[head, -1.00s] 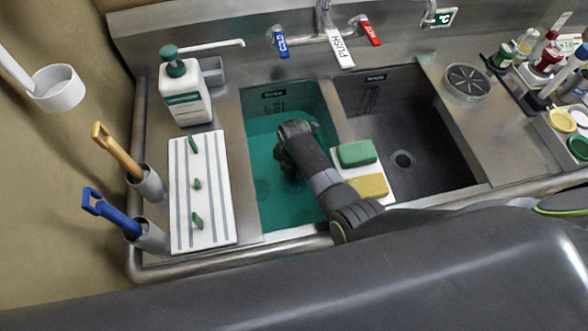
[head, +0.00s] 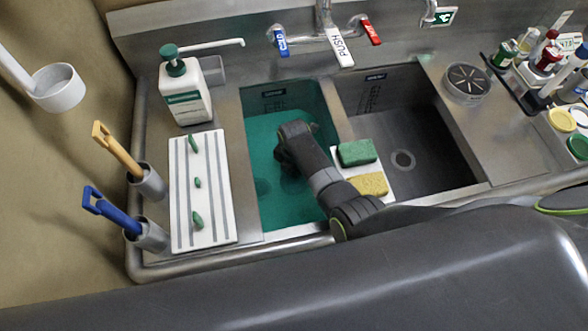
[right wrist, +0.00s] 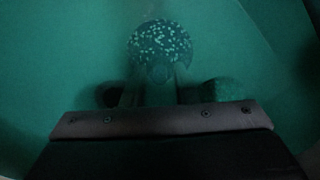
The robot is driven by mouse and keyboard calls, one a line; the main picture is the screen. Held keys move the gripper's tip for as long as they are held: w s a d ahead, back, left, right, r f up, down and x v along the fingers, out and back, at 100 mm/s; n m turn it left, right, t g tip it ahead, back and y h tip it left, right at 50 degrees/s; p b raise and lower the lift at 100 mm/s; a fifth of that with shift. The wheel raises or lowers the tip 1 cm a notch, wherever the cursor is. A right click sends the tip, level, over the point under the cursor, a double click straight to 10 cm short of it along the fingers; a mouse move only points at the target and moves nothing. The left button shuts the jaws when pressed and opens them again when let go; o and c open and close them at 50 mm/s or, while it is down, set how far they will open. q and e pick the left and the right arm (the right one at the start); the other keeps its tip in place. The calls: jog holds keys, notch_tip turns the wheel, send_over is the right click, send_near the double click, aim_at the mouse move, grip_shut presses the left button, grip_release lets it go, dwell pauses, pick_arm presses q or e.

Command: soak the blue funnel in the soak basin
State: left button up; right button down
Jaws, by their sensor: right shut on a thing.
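The soak basin (head: 262,212) is the left sink bowl, filled with teal liquid. My right arm reaches down into it, and my right gripper (head: 287,172) is under the liquid, mostly hidden by the arm in the head view. In the right wrist view, my right gripper (right wrist: 158,88) is shut on a round, white-speckled thing, which I take to be the blue funnel (right wrist: 160,42). The liquid tints it teal, so its own colour is unclear. It is submerged in the basin. My left gripper is not in view.
A green sponge (head: 357,152) and a yellow sponge (head: 369,185) lie on a white holder beside my right arm. The right bowl (head: 430,150) is empty. A soap bottle (head: 184,92) and a striped white mat (head: 207,215) are left of the basin. A faucet (head: 325,38) stands behind.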

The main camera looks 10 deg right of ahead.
jog(key=shift+f, duration=0.1)
grip_release()
dwell(0.6)
dwell(0.5)
jog(key=shift+r+p, duration=1.05)
jog(key=shift+p, duration=0.15)
jog(key=shift+r, duration=0.1)
jog(key=shift+r+p, duration=0.85)
jog(key=shift+p, duration=0.3)
jog(key=shift+r, duration=0.15)
jog(key=shift+r+p, duration=0.85)
jog(key=shift+p, duration=0.3)
